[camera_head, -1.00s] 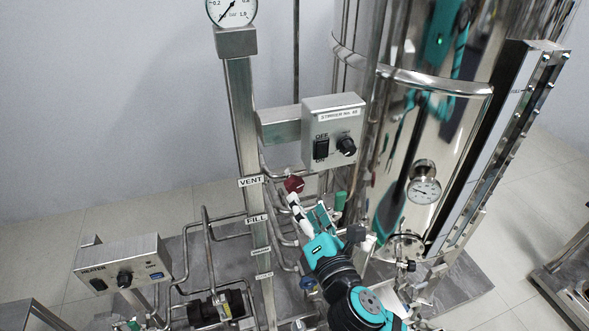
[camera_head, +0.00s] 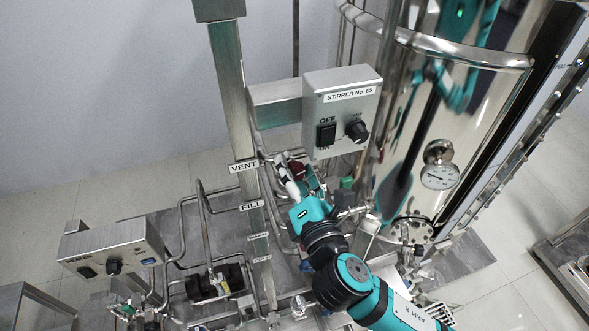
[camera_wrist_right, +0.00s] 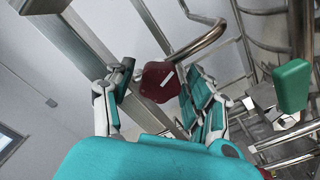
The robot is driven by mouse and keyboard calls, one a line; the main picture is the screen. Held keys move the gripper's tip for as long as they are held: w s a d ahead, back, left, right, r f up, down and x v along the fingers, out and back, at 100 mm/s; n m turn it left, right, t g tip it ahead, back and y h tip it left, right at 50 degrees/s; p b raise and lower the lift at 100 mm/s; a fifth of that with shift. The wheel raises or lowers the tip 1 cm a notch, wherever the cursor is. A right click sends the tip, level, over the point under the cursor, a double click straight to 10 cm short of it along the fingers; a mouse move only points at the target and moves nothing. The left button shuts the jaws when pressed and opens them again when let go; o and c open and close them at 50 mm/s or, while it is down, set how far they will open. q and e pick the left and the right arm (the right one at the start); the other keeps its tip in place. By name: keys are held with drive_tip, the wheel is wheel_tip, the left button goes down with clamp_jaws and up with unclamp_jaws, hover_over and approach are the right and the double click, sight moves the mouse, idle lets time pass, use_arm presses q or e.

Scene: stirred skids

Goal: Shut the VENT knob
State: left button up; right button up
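A dark red knob (camera_head: 297,169) sits on the pipework right of the VENT label (camera_head: 244,166), below the stirrer box; the gripper partly hides it. In the right wrist view the red knob (camera_wrist_right: 160,83) has a white mark on its face. My right gripper (camera_head: 294,174) reaches up to it from below. In the wrist view the right gripper's fingers (camera_wrist_right: 157,80) are apart, one on each side of the knob, with gaps visible; it does not look gripped. My left gripper is not in view.
The STIRRER box (camera_head: 342,110) hangs just above the gripper. A green knob (camera_wrist_right: 292,86) stands to the right. The FILL label (camera_head: 251,205) is on the post (camera_head: 228,100). The shiny tank (camera_head: 440,120) and gauge (camera_head: 440,176) stand right, the HEATER box (camera_head: 113,248) left.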

drive_tip(key=c, duration=0.9)
drive_tip(key=shift+c, duration=0.2)
drive_tip(key=m, duration=0.4)
drive_tip(key=shift+m, duration=0.4)
drive_tip(key=m, duration=0.5)
drive_tip(key=m+p, duration=0.1)
drive_tip(key=m, duration=0.5)
drive_tip(key=shift+m+p, duration=0.3)
drive_tip(key=shift+m, duration=0.1)
drive_tip(key=m+p, duration=0.1)
drive_tip(key=m, duration=0.4)
drive_tip(key=shift+m+p, duration=0.35)
drive_tip(key=shift+m, duration=0.05)
